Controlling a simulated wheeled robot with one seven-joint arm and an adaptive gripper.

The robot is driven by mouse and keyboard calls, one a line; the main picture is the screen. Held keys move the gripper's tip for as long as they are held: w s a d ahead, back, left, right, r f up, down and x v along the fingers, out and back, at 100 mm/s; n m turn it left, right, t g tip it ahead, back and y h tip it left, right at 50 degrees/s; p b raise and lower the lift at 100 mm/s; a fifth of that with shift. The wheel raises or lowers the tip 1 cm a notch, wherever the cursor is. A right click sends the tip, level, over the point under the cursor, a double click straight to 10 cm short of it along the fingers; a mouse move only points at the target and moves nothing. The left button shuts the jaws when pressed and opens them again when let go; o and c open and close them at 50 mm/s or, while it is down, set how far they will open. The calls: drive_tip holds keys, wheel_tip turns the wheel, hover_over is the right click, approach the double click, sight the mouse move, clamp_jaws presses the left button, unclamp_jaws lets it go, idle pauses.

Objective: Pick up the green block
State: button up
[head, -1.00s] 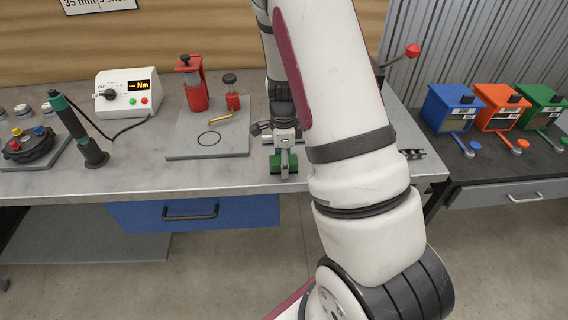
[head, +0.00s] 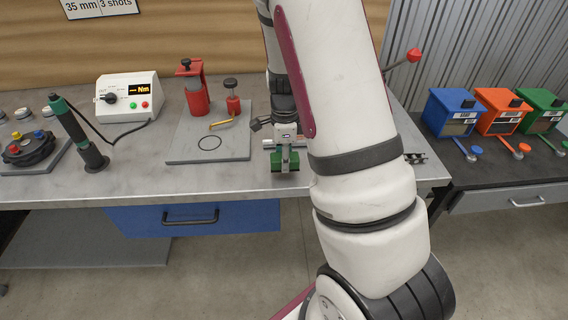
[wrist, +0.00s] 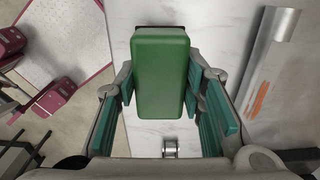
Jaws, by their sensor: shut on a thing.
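The green block (head: 291,163) is at the front edge of the grey workbench (head: 200,186), left of my forearm. My gripper (head: 285,158) is shut on it from above. In the wrist view the green block (wrist: 160,75) fills the space between the two teal-padded fingers of my gripper (wrist: 165,100). The head view shows only part of the block, as the fingers cover its middle. I cannot tell for sure whether its underside is clear of the bench.
A grey plate (head: 185,148) with a red press (head: 197,98) stands left of my gripper. A black-and-green screwdriver (head: 75,130) and a white torque meter (head: 128,97) are further left. Blue (head: 450,112), orange and green boxes stand on the right bench.

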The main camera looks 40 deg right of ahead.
drive_tip(key=s+a+r, duration=0.1)
drive_tip(key=s+a, duration=0.3)
drive_tip(key=s, duration=0.3)
drive_tip(key=s+a+r+p, duration=0.1)
drive_tip(key=s+a, duration=0.3)
drive_tip(key=s, duration=0.3)
drive_tip(key=shift+w+r, duration=0.1)
